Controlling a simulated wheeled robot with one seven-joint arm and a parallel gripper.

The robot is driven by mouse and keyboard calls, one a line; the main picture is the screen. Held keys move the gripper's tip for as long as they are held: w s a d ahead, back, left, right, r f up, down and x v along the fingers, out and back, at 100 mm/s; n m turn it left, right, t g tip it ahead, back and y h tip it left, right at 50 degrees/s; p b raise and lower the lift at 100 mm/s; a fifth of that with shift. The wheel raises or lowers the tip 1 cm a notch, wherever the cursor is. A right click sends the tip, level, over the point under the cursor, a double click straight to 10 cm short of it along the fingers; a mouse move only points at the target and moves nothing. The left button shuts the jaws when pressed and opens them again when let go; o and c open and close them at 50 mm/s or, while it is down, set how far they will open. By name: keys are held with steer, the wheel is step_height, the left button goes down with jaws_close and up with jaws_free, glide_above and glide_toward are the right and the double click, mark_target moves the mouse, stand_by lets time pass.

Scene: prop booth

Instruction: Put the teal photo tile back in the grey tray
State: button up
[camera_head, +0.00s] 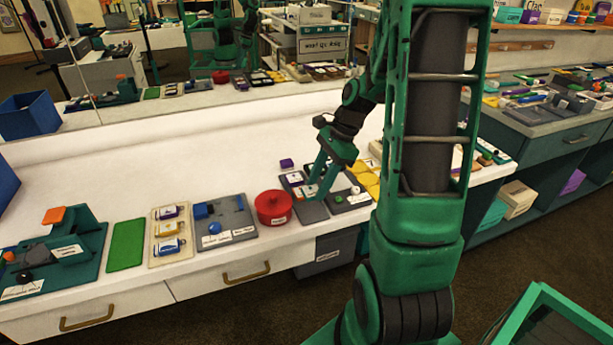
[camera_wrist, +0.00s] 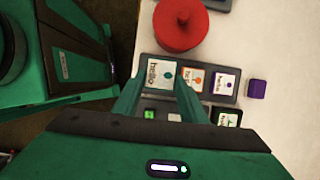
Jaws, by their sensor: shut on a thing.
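The teal photo tile (camera_wrist: 160,74), a white card with "hello" lettering and a teal picture, is held between the fingers of my gripper (camera_wrist: 160,95) in the wrist view. It hangs over the left end of the grey tray (camera_wrist: 226,99) and hides that end. It looks larger than the tiles beside it; whether it touches the tray is unclear. An orange-marked tile (camera_wrist: 193,78) and a purple-marked tile (camera_wrist: 223,82) lie in the tray. In the head view my gripper (camera_head: 312,192) points down over the tray area; the tile is hard to make out there.
A red lidded pot (camera_head: 273,207) stands close to the tray on its left. A purple block (camera_wrist: 257,88) lies just beyond the tray. A grey board (camera_head: 222,222) and a green mat (camera_head: 126,245) lie further left. The counter behind is clear.

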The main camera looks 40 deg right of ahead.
steer(key=shift+w+f, duration=0.15)
steer(key=shift+f, duration=2.75)
steer(key=shift+a, duration=0.1)
steer(key=o, duration=1.1)
steer(key=v, duration=1)
steer(key=shift+r, duration=0.35)
